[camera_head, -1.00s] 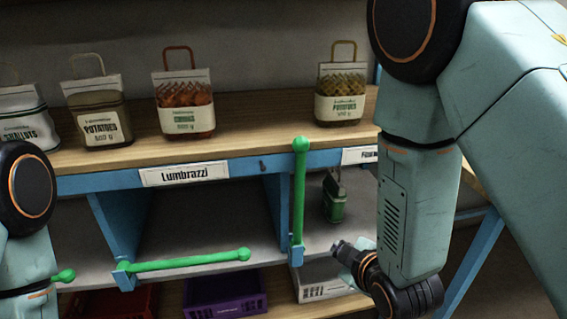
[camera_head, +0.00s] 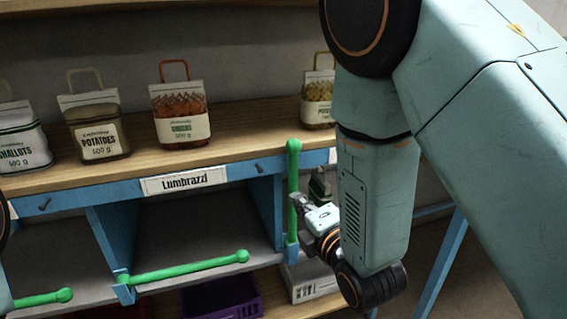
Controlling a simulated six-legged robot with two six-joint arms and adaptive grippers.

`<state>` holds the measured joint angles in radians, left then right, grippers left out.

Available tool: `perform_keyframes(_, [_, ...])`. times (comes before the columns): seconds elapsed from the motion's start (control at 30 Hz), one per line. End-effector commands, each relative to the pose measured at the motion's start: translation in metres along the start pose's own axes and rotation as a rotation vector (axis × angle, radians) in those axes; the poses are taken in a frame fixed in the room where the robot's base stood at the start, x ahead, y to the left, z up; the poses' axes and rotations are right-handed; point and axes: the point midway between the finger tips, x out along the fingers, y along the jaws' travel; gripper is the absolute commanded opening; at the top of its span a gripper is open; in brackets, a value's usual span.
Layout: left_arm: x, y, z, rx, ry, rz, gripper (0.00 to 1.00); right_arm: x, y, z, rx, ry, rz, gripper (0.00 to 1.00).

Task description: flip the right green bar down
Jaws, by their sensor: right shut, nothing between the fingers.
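The right green bar (camera_head: 292,170) stands upright on the blue post at the right side of the middle compartment. My right gripper (camera_head: 297,203) is shut and empty. It is close against the lower part of that bar, on its right side; I cannot tell whether it touches. The middle green bar (camera_head: 190,269) lies nearly level across the front of the middle compartment. Another green bar (camera_head: 42,299) lies nearly level at the lower left. My left gripper is not in view.
Sacks of shallots (camera_head: 22,140), potatoes (camera_head: 97,132) and an orange-filled one (camera_head: 181,118) stand on the wooden shelf (camera_head: 150,165), with another sack (camera_head: 317,100) behind my right arm. A small green sack (camera_head: 320,187) is partly hidden in the right compartment. Purple (camera_head: 222,300) and white (camera_head: 309,282) crates sit below.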

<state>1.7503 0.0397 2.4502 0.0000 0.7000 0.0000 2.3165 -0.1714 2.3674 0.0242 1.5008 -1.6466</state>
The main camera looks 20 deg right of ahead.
Motion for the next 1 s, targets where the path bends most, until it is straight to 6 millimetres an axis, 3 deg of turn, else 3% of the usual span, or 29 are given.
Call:
perform_keyframes(0.4, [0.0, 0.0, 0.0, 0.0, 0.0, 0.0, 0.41, 0.001, 0.019, 0.006, -0.3, -0.021, 0.089, 0.0])
perform_keyframes(0.83, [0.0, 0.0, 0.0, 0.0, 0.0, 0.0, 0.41, 0.001, 0.019, 0.004, -0.321, -0.022, 0.088, 0.0])
perform_keyframes(1.0, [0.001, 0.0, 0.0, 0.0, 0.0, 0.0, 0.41, 0.018, 0.021, 0.004, -0.319, -0.023, 0.09, 0.0])
